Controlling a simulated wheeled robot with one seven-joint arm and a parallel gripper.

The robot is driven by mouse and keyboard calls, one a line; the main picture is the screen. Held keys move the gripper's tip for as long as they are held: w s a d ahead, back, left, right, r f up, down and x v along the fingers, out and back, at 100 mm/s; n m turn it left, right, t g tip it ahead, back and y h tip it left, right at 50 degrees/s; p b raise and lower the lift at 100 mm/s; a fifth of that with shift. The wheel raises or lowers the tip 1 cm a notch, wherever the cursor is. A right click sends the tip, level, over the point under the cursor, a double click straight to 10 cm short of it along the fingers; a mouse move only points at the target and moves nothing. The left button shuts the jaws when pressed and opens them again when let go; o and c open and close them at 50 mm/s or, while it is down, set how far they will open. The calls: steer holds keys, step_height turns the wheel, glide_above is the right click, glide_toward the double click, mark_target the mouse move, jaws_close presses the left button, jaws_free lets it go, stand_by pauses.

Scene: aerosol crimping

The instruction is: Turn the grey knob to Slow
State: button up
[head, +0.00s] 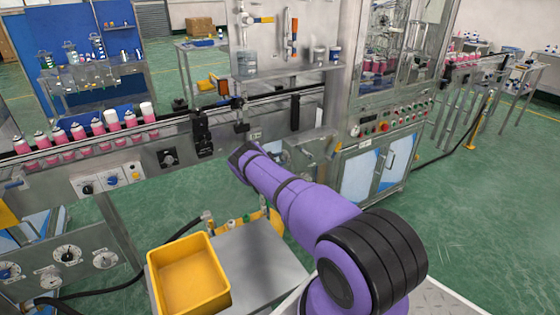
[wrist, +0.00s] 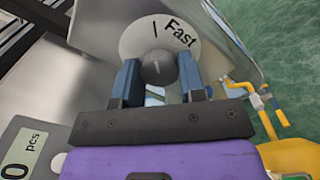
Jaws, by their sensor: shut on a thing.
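The grey knob (wrist: 158,68) sits in the wrist view at the centre of a round pale dial plate (wrist: 135,42). The word "Fast" and a black tick line show on the plate; no "Slow" label is visible. My gripper (wrist: 160,78) has its two blue fingers on either side of the knob, shut on it. A small light mark shows on the knob, but I cannot tell clearly which label it points to. In the head view my gripper (head: 243,156) reaches the machine front below the conveyor, and my purple arm hides the knob.
A display reading "0 pcs" (wrist: 22,150) is left of my gripper in the wrist view, with yellow piping (wrist: 277,108) on the right. A yellow bin (head: 190,283) stands below left of my arm. Pink cans (head: 95,129) line the conveyor; a black knob (head: 168,157) is on its side.

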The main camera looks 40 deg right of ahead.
steer(key=n, duration=0.4)
steer(key=shift+n, duration=0.3)
steer(key=n, duration=0.4)
steer(key=shift+n, duration=0.3)
steer(key=n, duration=0.4)
steer(key=shift+n, duration=2.1)
steer(key=o, duration=0.9)
steer(key=shift+a, duration=0.15)
